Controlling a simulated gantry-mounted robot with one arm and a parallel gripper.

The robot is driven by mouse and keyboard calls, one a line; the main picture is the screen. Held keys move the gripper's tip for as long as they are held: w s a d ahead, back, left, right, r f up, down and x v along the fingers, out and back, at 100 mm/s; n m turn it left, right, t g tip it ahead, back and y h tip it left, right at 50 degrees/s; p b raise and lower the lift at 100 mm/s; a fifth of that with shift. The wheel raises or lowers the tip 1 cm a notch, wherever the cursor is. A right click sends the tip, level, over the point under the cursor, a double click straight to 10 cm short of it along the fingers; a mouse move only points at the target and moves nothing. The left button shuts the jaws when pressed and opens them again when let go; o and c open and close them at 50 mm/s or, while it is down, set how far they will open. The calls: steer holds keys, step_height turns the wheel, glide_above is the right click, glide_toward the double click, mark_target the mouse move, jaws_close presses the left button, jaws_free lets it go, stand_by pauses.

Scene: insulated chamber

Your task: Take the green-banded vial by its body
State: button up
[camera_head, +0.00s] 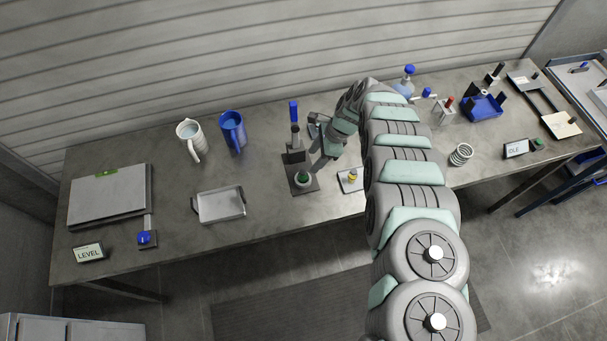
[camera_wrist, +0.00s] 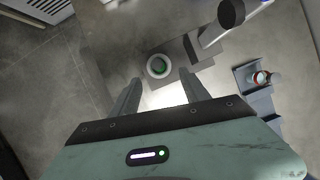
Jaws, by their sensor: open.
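A small round thing with green on top (camera_head: 303,178), which looks like the green-banded vial, stands on the dark base of a press-like stand (camera_head: 296,156). In the wrist view it shows from above as a pale ring with a green centre (camera_wrist: 159,66). Its body and band are mostly hidden by this top-down angle. My gripper (camera_head: 313,170) is close above and to its right in the head view. In the wrist view my gripper (camera_wrist: 161,84) is open and empty, with its fingers apart and the vial between and just beyond their tips.
The stand's dark lever end (camera_wrist: 230,12) rises near the vial. A yellow-topped item (camera_head: 353,175) stands right of the stand. A metal tray (camera_head: 220,204), white mug (camera_head: 191,138) and blue mug (camera_head: 233,131) are left.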

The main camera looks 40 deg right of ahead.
mark_target(304, 171)
steer(key=shift+x, duration=2.1)
steer(key=b+x, duration=0.2)
steer(key=x, duration=0.1)
steer(key=b+x, duration=0.1)
steer(key=x, duration=0.1)
steer(key=shift+s+a+f, duration=0.15)
steer(key=shift+s+f, duration=0.1)
steer(key=shift+r, duration=0.15)
steer(key=shift+c, duration=0.3)
jaws_close()
